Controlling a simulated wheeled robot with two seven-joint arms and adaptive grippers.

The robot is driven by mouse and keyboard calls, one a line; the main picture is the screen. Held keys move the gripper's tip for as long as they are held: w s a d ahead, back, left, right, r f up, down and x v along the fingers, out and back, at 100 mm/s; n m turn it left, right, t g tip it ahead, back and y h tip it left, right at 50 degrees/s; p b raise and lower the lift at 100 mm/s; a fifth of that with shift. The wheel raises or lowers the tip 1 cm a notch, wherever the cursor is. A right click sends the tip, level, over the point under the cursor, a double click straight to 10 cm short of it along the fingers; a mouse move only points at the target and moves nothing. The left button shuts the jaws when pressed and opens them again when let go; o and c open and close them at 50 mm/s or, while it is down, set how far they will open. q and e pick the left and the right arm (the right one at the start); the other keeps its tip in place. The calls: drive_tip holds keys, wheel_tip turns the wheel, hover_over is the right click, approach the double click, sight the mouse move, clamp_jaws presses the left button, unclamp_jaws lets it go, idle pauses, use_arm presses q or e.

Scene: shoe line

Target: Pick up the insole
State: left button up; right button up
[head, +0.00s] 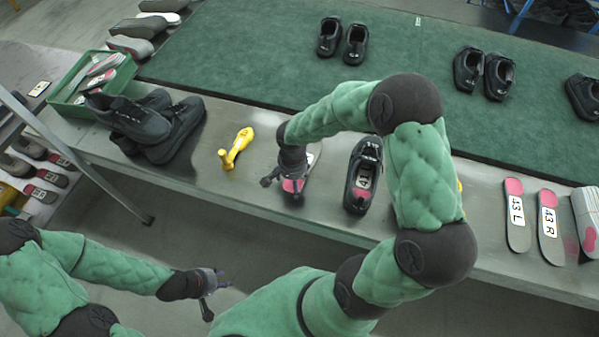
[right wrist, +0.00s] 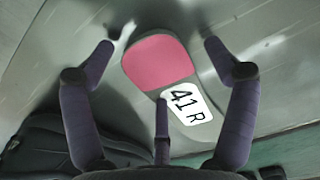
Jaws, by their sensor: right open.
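A grey insole with a pink heel and a white "41 R" label (right wrist: 158,60) lies flat on the bench. In the head view its pink end and part of its sole (head: 313,160) show beside my right gripper (head: 282,185), which partly hides it. In the right wrist view my right gripper (right wrist: 162,65) is open, with fingers on either side of the insole and a third finger over its label edge. Nothing is held. My left gripper (head: 210,290) is open and empty, low in front of the bench.
A black shoe (head: 363,176) with an insole inside stands just right. A yellow tool (head: 236,148) and a pair of black shoes (head: 175,130) lie left. "43 L" (head: 517,215) and "43 R" (head: 549,227) insoles lie far right. More shoes stand on the green mat (head: 250,50).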

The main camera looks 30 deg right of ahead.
drive_tip(key=c, duration=1)
drive_tip(key=shift+c, duration=0.2)
drive_tip(key=shift+r, duration=0.1)
